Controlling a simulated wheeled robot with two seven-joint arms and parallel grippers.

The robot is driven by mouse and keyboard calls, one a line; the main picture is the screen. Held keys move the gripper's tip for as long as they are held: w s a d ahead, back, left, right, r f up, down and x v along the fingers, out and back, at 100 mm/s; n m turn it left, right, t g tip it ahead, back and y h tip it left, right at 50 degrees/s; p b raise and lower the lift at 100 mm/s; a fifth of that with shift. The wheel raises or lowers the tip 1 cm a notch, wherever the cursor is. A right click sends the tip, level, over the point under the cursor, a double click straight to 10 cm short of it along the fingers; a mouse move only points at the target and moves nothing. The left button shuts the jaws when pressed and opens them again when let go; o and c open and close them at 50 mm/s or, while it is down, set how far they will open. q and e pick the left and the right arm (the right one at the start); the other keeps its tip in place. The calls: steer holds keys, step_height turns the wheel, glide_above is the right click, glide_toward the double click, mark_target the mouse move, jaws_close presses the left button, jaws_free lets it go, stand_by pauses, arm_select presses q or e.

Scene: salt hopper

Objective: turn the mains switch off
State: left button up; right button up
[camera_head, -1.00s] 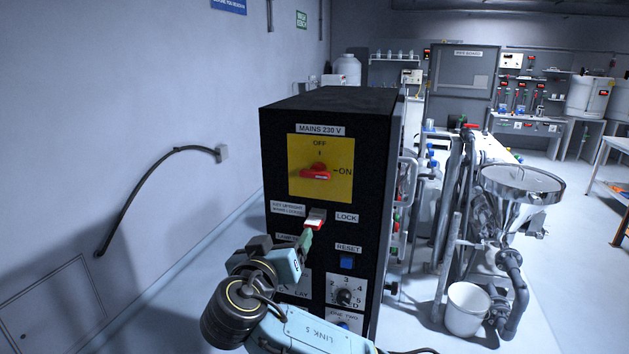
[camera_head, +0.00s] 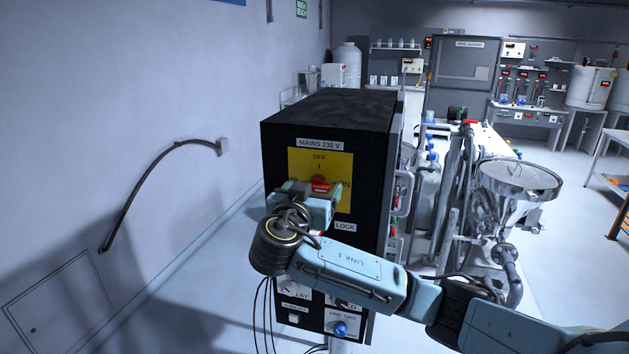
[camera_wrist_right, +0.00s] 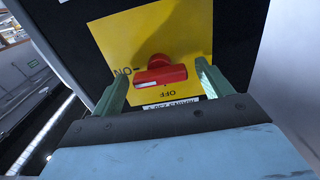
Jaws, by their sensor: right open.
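The mains switch is a red handle (camera_head: 320,184) on a yellow plate (camera_head: 342,163) high on the front of a black cabinet. In the right wrist view the red handle (camera_wrist_right: 160,76) lies level, its white mark toward the ON label. OFF is printed on the plate (camera_wrist_right: 125,35). My right gripper (camera_head: 316,190) is open in front of the switch. In the wrist view its green fingers (camera_wrist_right: 162,70) stand at either end of the handle, with nothing clamped; whether they reach around it is unclear. My left gripper is not in view.
The black cabinet (camera_head: 330,115) also bears a LOCK label (camera_head: 345,227) and lower controls, partly hidden by my right arm. A metal hopper (camera_head: 518,180) and pipework stand to its right. A cable (camera_head: 150,175) hangs on the left wall. Floor is clear left of the cabinet.

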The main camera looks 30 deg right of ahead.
steer(key=shift+w+d, duration=0.35)
steer(key=shift+d, duration=0.05)
